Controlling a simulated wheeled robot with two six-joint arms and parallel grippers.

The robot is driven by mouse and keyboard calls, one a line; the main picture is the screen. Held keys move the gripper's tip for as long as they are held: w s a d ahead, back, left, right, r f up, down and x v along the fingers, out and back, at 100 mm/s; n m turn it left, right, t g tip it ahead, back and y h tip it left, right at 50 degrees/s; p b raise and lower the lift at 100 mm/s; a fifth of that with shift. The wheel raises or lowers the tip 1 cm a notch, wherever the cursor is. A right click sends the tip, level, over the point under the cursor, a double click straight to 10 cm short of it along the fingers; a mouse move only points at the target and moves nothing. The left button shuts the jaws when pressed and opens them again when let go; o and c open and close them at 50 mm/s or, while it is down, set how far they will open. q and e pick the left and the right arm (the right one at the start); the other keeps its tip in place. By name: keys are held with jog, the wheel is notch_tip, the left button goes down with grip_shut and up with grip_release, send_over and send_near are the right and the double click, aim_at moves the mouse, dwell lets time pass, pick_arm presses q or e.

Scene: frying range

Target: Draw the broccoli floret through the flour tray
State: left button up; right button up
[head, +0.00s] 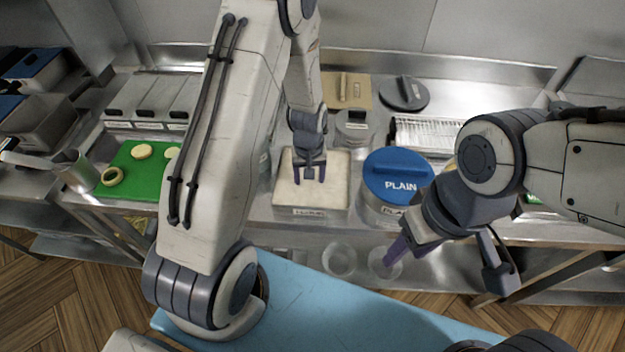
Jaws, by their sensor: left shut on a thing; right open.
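The flour tray (338,192) is a square, pale-filled tray with a label on its front, standing on the steel counter in the middle of the head view. My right gripper (394,258) is open and empty, in front of the counter and below the blue-lidded tub.
A blue-lidded tub marked PLAIN (398,172) stands just right of the tray. A green board (130,185) with pale round pieces lies at left. Behind are a small grey container (354,130), a dark round lid (404,93) and a wire rack (428,134).

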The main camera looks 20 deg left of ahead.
aim_at(313, 184)
pick_arm(q)
jog(key=shift+a, duration=0.2)
jog(key=shift+d, duration=1.35)
jog(key=shift+a, duration=1.35)
jog(key=shift+d, duration=0.7)
jog(key=shift+r+p, duration=3.45)
jog(key=shift+r, duration=0.55)
